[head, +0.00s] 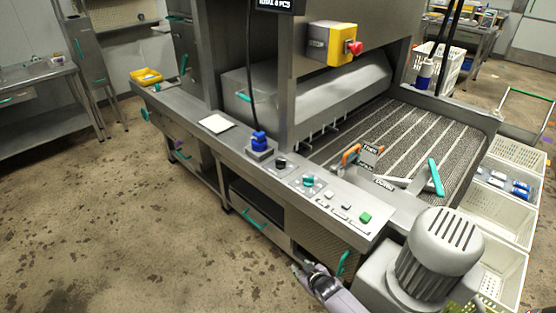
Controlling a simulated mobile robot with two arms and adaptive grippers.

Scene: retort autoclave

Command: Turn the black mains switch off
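A small black rotary knob (281,163), which looks like the mains switch, sits on the grey control ledge along the machine's front. Which way it points is too small to tell. My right gripper (299,271) is at the bottom middle, low in front of the machine, below and apart from the ledge. Its fingers are small and dark, and I cannot tell whether they are open or shut. My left gripper is not in view.
Along the ledge are a blue device (259,142), a teal knob (308,181), white buttons and a green button (365,217). A red emergency stop (354,47) is above. A motor (438,250) stands at the right front. Floor at left is free.

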